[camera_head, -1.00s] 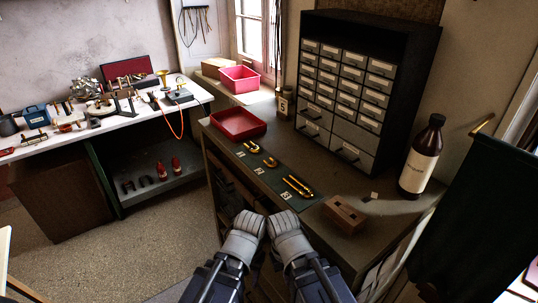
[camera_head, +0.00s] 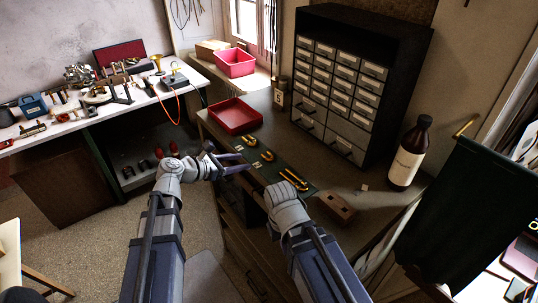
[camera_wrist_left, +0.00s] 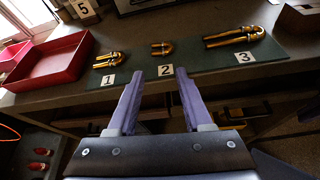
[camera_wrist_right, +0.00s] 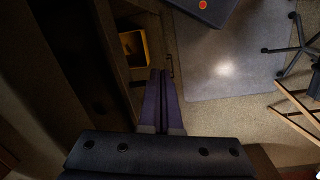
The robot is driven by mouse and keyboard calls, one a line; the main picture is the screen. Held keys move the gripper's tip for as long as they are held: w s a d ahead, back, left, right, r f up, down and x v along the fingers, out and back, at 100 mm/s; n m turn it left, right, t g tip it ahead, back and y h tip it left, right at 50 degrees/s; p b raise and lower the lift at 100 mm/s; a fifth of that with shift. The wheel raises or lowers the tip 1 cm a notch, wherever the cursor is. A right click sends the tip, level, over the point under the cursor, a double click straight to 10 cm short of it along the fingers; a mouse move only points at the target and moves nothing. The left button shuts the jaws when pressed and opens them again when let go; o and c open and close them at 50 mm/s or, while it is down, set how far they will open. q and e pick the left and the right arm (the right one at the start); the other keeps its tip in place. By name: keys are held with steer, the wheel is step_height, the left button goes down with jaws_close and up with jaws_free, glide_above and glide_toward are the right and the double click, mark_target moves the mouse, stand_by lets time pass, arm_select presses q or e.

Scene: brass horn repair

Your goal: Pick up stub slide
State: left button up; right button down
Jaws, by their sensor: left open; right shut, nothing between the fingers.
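Three brass U-shaped slides lie in a row on a dark green mat (camera_wrist_left: 200,66). The one by card 1 (camera_wrist_left: 108,60) is medium, the one by card 2 (camera_wrist_left: 162,48) is the shortest, and the one by card 3 (camera_wrist_left: 234,37) is the longest. In the head view the shortest slide (camera_head: 267,156) lies between the other two. My left gripper (camera_wrist_left: 157,72) is open and empty at the bench's front edge, facing the short slide and apart from it. My right gripper (camera_wrist_right: 162,72) is shut and empty, pointing down by the bench front.
A red tray (camera_head: 236,114) stands left of the mat. A drawer cabinet (camera_head: 345,85) stands behind, with a brown bottle (camera_head: 408,155) to its right. A wooden block (camera_head: 336,207) sits right of the mat. A white workbench (camera_head: 40,138) with horn parts stands far left.

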mark_target(264, 158)
arm_select(q)
steer(key=shift+b+x, duration=1.45)
steer(key=shift+x, duration=2.5)
steer(key=shift+r, duration=0.1)
steer(key=shift+s, duration=0.1)
steer(key=shift+c, duration=0.3)
jaws_close()
